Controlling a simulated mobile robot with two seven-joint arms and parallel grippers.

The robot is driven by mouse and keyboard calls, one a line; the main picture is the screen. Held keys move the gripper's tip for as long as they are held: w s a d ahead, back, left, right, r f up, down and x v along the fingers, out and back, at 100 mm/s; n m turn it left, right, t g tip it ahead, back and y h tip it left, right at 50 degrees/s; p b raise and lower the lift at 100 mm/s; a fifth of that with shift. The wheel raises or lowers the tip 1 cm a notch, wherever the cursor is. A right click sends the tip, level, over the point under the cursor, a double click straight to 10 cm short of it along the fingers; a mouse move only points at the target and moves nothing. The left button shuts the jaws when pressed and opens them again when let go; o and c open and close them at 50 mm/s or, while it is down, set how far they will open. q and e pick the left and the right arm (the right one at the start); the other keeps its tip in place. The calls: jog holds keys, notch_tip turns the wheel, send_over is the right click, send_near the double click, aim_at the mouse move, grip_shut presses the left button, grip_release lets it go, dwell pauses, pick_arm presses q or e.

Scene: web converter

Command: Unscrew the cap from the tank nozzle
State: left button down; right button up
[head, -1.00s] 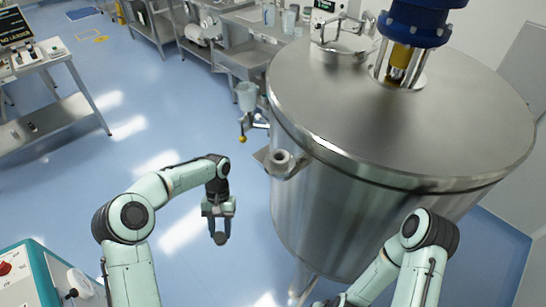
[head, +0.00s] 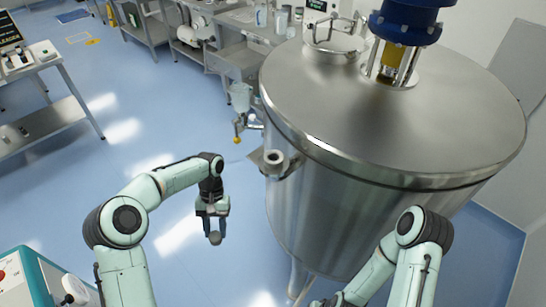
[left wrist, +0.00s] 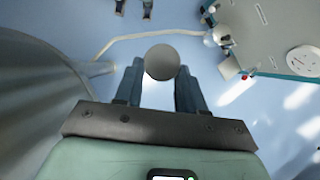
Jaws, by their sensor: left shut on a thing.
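My left gripper (head: 213,217) is shut on a round grey cap (head: 215,238), which hangs below its fingers over the floor. In the left wrist view the cap (left wrist: 162,62) sits between the two fingertips. The large steel tank (head: 390,130) stands to the right of the gripper. Its nozzle (head: 273,158) sticks out from the tank's left side, with a dark opening on top and no cap on it. The cap is clearly apart from the nozzle, nearer to me. My right arm (head: 410,255) is at the lower right; its gripper is mostly out of frame, so its jaws are unclear.
A valve with a yellow knob (head: 237,140) is behind the nozzle. Steel benches (head: 240,60) stand at the back and a small table (head: 45,95) at the left. A white and teal cabinet (head: 40,280) is at the lower left. The blue floor between is clear.

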pick_arm(q)
jog(key=shift+r, duration=1.9)
jog(key=shift+r, duration=2.5)
jog(key=shift+r, duration=0.1)
jog(key=shift+r, duration=2.4)
jog(key=shift+r, duration=0.1)
jog(key=shift+r, duration=2.4)
